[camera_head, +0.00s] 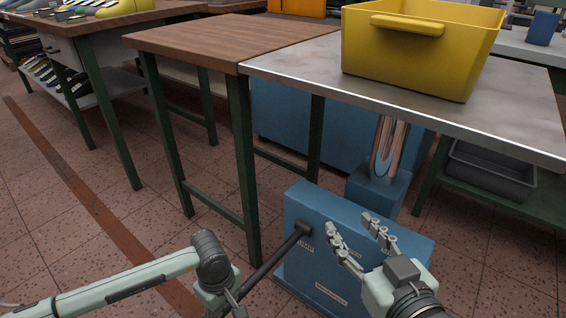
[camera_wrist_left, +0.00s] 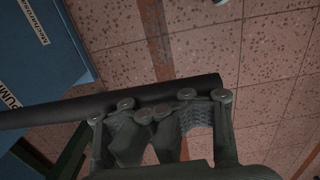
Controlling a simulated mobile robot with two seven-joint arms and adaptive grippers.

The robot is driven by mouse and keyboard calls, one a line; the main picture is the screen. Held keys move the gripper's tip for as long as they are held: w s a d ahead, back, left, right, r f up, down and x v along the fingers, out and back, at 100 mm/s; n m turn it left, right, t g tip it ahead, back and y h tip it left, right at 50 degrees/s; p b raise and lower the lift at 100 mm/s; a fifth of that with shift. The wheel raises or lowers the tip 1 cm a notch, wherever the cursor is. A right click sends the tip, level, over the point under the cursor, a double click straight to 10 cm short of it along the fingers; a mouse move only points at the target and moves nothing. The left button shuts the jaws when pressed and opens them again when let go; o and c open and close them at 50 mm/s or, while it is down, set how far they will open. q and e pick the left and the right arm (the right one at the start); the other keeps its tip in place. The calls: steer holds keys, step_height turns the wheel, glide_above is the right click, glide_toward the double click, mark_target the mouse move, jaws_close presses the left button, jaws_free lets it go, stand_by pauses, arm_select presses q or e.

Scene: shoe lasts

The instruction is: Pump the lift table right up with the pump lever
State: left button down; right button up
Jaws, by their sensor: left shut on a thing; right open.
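The dark pump lever (camera_head: 270,262) runs down and left from a pivot on the front of the blue pump box (camera_head: 312,262). My left gripper (camera_head: 236,296) is shut on the outer part of the lever; in the left wrist view its fingers (camera_wrist_left: 158,118) close against the dark bar (camera_wrist_left: 130,98). The lift table's metal top (camera_head: 300,68) carries a yellow bin (camera_head: 400,55). Shiny posts (camera_head: 389,148) rise beneath it from a blue base. My right gripper (camera_head: 355,236) is open and empty in front of the pump box.
A wooden-topped table (camera_head: 215,38) with green legs adjoins the metal top on the left, about level with it. A grey tray (camera_head: 490,170) sits on a low green shelf at the right. Tiled floor (camera_head: 70,225) is clear at the left.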

mark_target(227, 305)
arm_select(q)
steer(key=shift+s+a+f, duration=0.15)
steer(key=shift+a+f, duration=0.05)
steer(key=shift+a, duration=0.05)
steer(key=r+p, duration=0.1)
steer(key=r, duration=0.1)
steer(key=r+p, duration=0.1)
steer(key=r, duration=0.1)
steer(key=r+p, duration=0.1)
steer(key=shift+w+d+r+p, duration=0.3)
steer(key=shift+d+r+p, duration=0.05)
steer(key=shift+r, duration=0.05)
steer(key=shift+f, duration=0.1)
steer(key=shift+d, duration=0.1)
